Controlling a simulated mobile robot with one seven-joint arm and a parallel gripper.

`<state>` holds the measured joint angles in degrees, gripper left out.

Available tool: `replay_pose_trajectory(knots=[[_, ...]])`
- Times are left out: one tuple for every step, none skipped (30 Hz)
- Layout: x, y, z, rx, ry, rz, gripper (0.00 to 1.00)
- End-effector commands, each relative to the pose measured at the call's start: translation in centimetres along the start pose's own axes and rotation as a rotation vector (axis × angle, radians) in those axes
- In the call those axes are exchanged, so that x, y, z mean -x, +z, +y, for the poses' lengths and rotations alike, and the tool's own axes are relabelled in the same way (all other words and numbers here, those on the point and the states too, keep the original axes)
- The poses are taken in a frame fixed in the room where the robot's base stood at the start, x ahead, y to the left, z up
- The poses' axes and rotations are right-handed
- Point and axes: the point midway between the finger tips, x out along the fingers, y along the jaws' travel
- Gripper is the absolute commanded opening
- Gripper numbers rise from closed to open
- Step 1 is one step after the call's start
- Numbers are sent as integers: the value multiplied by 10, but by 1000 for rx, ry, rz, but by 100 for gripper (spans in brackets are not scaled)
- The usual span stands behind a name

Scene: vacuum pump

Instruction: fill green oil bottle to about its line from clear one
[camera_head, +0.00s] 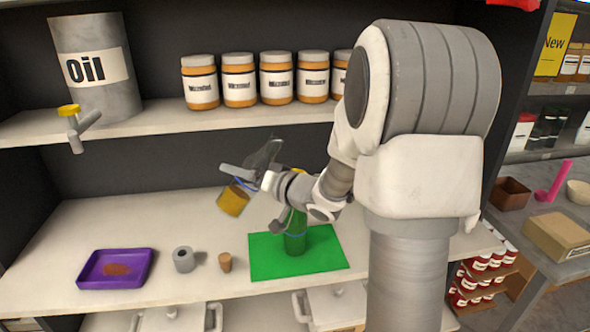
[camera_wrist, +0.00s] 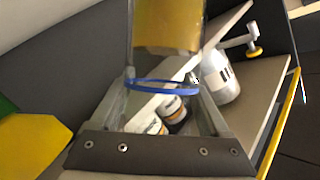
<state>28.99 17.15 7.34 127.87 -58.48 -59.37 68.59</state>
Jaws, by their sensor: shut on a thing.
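My gripper (camera_head: 254,181) is shut on the clear bottle (camera_head: 234,200), which is held tilted in the air, up and left of the green bottle. Amber oil sits in its lower-left end, and its see-through part leans up to the right. In the wrist view the clear bottle (camera_wrist: 168,35) lies between the fingers, with a blue ring round it and oil beyond the ring. The green bottle (camera_head: 295,236) stands upright on a green mat (camera_head: 265,262). Its top is partly hidden by my arm. A yellow piece (camera_wrist: 35,145) shows at the left of the wrist view, probably a funnel.
A purple tray (camera_head: 92,279) with a brown patch, a grey ring (camera_head: 183,260) and a cork (camera_head: 225,262) stand left of the mat. The upper shelf holds a large oil drum (camera_head: 107,95) with a tap, and several jars (camera_head: 239,80). The counter's left back is clear.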

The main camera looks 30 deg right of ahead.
Motion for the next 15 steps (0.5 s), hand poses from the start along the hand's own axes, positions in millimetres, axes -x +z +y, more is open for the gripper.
replay_pose_trajectory(knots=[[1, -8, -5, 46, 16, -12, 2], [2, -9, -5, 78, 28, -21, 2], [1, -7, -6, 118, 43, -34, 2], [1, -7, -6, 147, 57, -42, 2], [1, -6, -6, 176, 68, -50, 2], [0, -7, -8, 216, 85, -61, 2], [0, -6, -7, 245, 98, -70, 2], [0, -5, -6, 274, 110, -77, 2], [0, -5, -6, 312, 126, -88, 2], [0, -4, -6, 341, 138, -97, 2], [0, -3, -6, 369, 149, -104, 2], [0, -2, -4, 406, 164, -115, 2], [0, -2, -3, 432, 176, -123, 2], [-1, -1, -3, 457, 186, -130, 2], [-1, -1, -3, 489, 199, -139, 2]])
